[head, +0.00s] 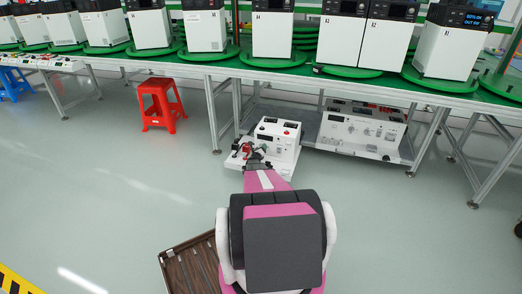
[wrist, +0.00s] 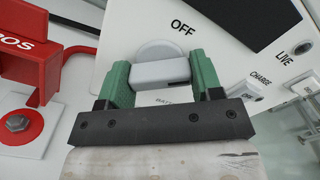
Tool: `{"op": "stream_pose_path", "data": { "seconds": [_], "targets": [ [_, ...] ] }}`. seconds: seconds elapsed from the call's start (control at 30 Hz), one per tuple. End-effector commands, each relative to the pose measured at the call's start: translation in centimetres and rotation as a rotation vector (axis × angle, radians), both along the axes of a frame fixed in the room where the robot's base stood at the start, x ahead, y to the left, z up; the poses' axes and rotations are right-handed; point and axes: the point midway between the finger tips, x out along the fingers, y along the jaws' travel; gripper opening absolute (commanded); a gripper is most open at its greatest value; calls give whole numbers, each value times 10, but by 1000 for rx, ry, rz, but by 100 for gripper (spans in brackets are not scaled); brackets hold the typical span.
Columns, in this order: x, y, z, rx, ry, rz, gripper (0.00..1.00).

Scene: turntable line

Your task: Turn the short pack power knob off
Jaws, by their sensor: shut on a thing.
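The short pack (head: 277,139) is a white box on the floor in front of the line table, with a sloped panel. In the wrist view its power knob (wrist: 157,49) is a light grey disc with a raised bar. The bar lies roughly crosswise in the picture, and the word OFF is printed above it. My gripper (wrist: 161,68) has green fingers, one on each end of the bar, and is shut on the knob. In the head view my gripper (head: 254,157) reaches the pack's near left part.
A red part with white letters (wrist: 25,50) and a bolt (wrist: 17,122) sit left of my fingers. LIVE and CHARGE markings are at right. A second, wider white unit (head: 360,132) stands right of the pack. A red stool (head: 160,102) stands left; open floor lies around.

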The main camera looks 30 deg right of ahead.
Motion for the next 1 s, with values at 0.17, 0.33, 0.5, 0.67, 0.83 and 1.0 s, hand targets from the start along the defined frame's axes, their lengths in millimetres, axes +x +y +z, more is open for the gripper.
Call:
{"op": "stream_pose_path", "data": {
  "seconds": [0.17,0.33,0.5,0.67,0.83,1.0],
  "targets": [
    [0,1,0,-109,129,1,36],
    [0,1,0,-214,251,1,36],
    [0,1,0,-317,372,1,36],
    [0,1,0,-404,474,1,36],
    [-1,1,-1,-481,564,1,36],
    [0,1,-1,-535,628,1,36]
  ]
}}
